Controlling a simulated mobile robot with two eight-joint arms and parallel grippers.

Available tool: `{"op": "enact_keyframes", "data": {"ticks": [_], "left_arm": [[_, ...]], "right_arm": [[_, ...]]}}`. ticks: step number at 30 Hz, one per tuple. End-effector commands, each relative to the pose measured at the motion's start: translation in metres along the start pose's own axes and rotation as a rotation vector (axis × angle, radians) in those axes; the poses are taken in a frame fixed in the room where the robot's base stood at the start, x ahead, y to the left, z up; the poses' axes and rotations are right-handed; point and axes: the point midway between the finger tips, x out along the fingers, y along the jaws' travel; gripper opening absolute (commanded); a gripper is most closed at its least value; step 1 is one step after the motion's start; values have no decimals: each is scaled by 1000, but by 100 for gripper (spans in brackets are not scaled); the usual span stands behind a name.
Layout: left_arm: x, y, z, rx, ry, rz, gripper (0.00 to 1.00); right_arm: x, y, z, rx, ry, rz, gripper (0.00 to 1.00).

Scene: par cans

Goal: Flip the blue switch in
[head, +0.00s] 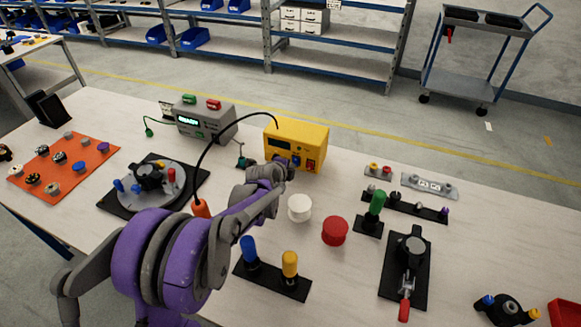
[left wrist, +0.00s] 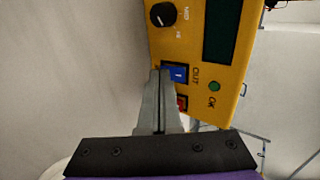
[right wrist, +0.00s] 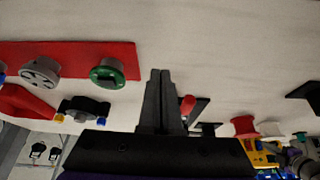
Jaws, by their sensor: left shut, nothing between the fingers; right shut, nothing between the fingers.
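The blue switch (left wrist: 178,74) is a small rocker in a dark frame on the front of the yellow box (head: 312,138). The letters OUT stand beside it. My left gripper (head: 287,163) is at the box front, its fingers shut and empty. In the left wrist view its fingertips (left wrist: 160,74) overlap the left edge of the blue switch's frame; I cannot tell whether they touch it. In the head view the gripper partly hides the switch. My right gripper (right wrist: 160,74) shows only in the right wrist view, shut and empty above the table.
A red switch (left wrist: 182,103), a green OK light (left wrist: 214,87), a black knob (left wrist: 162,15) and a dark display (left wrist: 222,30) share the yellow panel. A grey box (head: 205,118) stands left of it. White (head: 299,207) and red (head: 335,231) round knobs stand in front.

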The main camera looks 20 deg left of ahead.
Motion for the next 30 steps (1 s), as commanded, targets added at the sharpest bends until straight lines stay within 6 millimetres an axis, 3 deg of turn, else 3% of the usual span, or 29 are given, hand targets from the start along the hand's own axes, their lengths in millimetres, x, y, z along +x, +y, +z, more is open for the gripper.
{"op": "enact_keyframes", "data": {"ticks": [30], "left_arm": [[18,2,0,1,0,-103,0]], "right_arm": [[2,0,1,0,-1,0,0]]}}
